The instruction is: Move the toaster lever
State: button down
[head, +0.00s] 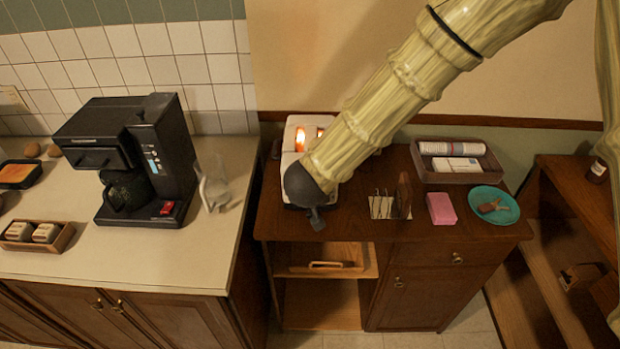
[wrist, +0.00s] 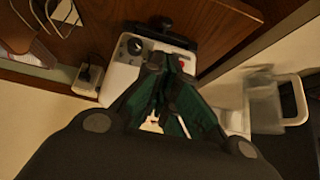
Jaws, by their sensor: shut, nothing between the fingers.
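The white toaster (head: 290,150) stands on the wooden cabinet with its slots glowing orange. My arm covers its right side and much of its front in the head view. In the wrist view the toaster (wrist: 120,75) shows a dark round dial, a small red spot and a dark bar with a black knob (wrist: 162,22) at one end; I cannot tell for certain that this knob is the lever. My gripper (wrist: 168,62) is shut and empty, its green fingers over the toaster face. Contact cannot be told. In the head view only its dark housing (head: 305,187) shows clearly.
A coffee maker (head: 135,155) and clear pitcher (head: 214,185) stand on the left counter. A plugged outlet (wrist: 88,78) shows in the wrist view.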

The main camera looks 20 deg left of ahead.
jog(key=v, duration=0.9)
jog(key=shift+s+r, duration=0.2)
jog(key=shift+r, duration=0.1)
